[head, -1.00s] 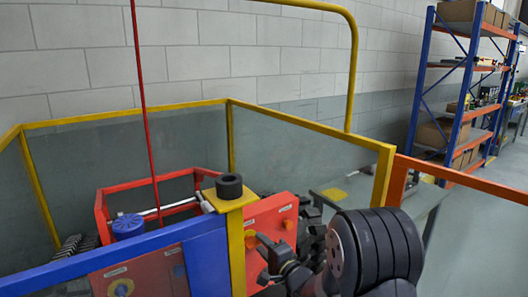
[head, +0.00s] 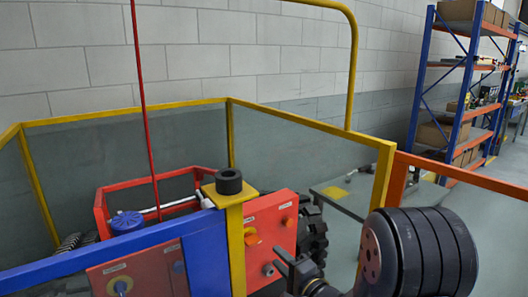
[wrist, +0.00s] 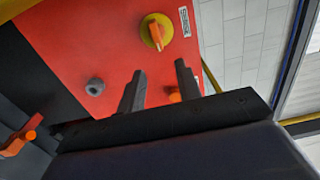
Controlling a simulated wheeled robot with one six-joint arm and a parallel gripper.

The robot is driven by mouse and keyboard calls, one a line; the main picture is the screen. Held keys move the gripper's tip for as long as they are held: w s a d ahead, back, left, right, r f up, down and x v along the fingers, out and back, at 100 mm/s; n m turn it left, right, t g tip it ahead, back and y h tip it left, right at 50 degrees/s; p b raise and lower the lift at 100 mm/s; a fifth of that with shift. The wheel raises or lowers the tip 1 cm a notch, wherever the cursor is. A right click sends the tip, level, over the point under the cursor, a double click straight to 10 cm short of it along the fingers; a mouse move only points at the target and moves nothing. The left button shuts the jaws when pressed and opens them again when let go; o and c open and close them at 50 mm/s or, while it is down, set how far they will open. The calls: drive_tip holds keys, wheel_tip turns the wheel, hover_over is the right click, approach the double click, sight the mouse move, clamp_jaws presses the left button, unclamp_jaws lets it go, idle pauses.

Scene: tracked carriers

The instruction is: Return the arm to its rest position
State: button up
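My gripper (head: 282,260) is at the lower middle of the head view, in front of the red control panel (head: 262,222). In the wrist view its two dark fingers stand apart with nothing between them (wrist: 159,66), so it is open and empty. Behind them the red panel (wrist: 85,45) shows an orange knob on a yellow disc (wrist: 156,32), a grey knob (wrist: 95,87) and a partly hidden orange button (wrist: 175,97). My arm's large dark rounded link fills the lower right of the head view.
A yellow-framed guard (head: 385,175) and a blue rail (head: 120,242) surround the machine. A black ring (head: 229,182) sits on a yellow post (head: 236,240). An orange rail (head: 460,177) runs right. A blue shelf rack (head: 462,95) stands behind. A grey bench (head: 345,205) is behind the guard.

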sight(261, 242)
drive_tip(key=p+x, duration=0.1)
drive_tip(key=x, duration=0.7)
drive_tip(key=shift+w+a, duration=0.2)
drive_tip(key=shift+a, duration=0.05)
drive_tip(key=shift+n, duration=0.4)
drive_tip(key=n, duration=0.2)
drive_tip(key=n+b, duration=0.1)
drive_tip(key=n, duration=0.1)
drive_tip(key=shift+s+r+b, duration=0.15)
drive_tip(key=shift+r+b, duration=0.15)
drive_tip(key=shift+r, duration=0.1)
drive_tip(key=n, duration=0.1)
drive_tip(key=n+b, duration=0.1)
drive_tip(key=n, duration=0.3)
drive_tip(key=shift+s+a+r, duration=0.1)
drive_tip(key=shift+a+r, duration=0.1)
drive_tip(key=shift+r, duration=0.15)
drive_tip(key=n, duration=0.1)
drive_tip(key=n+b, duration=0.1)
drive_tip(key=n, duration=0.2)
drive_tip(key=shift+s+a+r+b, duration=0.2)
drive_tip(key=shift+a+b, duration=0.1)
drive_tip(key=n, duration=0.2)
drive_tip(key=n+b, duration=0.1)
drive_tip(key=n, duration=0.1)
drive_tip(key=shift+s+a, duration=0.2)
drive_tip(key=shift+a, duration=0.1)
drive_tip(key=shift+s+d, duration=0.25)
drive_tip(key=shift+s, duration=0.15)
